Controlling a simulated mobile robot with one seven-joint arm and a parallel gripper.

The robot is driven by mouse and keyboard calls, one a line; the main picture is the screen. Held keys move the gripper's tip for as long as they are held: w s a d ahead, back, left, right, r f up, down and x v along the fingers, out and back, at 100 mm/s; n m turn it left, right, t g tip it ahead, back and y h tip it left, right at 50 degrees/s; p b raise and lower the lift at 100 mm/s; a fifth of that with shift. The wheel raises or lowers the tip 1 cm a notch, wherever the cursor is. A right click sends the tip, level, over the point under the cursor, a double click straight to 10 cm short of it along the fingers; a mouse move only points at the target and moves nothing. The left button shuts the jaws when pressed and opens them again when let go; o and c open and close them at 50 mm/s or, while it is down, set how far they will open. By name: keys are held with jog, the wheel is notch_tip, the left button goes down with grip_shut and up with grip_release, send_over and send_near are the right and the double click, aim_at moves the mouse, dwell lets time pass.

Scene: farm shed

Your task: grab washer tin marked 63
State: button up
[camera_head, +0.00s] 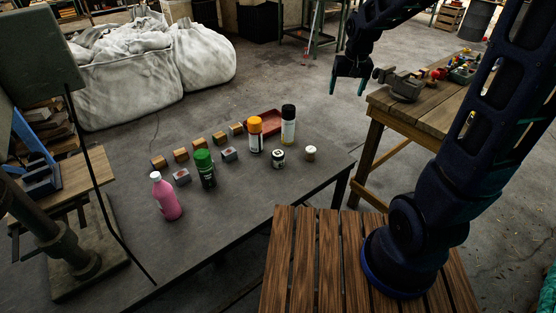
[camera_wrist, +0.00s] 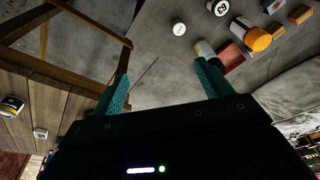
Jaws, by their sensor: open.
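A short dark tin (camera_head: 278,158) with a pale label stands upright on the grey table, right of the middle. In the wrist view a dark tin (camera_wrist: 217,8) with a white numbered disc on top shows at the upper edge; the digits are too small to read surely. A smaller pale-lidded tin (camera_head: 310,153) stands to its right, and its white top shows in the wrist view (camera_wrist: 179,29). My gripper (camera_head: 348,88) is open and empty, in the air beyond the table's far right side, well apart from both tins. Its two teal fingers (camera_wrist: 163,75) are spread.
Near the tins on the grey table (camera_head: 110,170) stand an orange-capped can (camera_head: 255,135), a black-capped bottle (camera_head: 288,125), a green can (camera_head: 205,168), a pink bottle (camera_head: 165,196), a red tray (camera_head: 268,121) and several small boxes. A wooden workbench (camera_head: 385,101) stands right.

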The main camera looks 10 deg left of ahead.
jog(key=w+a+f+g, duration=0.1)
jog(key=w+a+f, duration=0.4)
jog(key=a+f, duration=0.7)
jog(key=n+g, duration=0.1)
send_near(278, 153)
jog(key=shift+w+d+f+h, duration=0.1)
jog(key=shift+w+f+h, duration=0.2)
jog(key=shift+w+f, duration=0.05)
jog(key=shift+a+f, duration=0.2)
jog(key=shift+f, duration=0.3)
jog(key=shift+s+a+f, duration=0.1)
jog(key=shift+f, duration=2.5)
jog(key=shift+a+f, duration=0.1)
jog(key=shift+f, duration=2.5)
jog(key=c, duration=1.1)
jog(key=shift+r, duration=0.15)
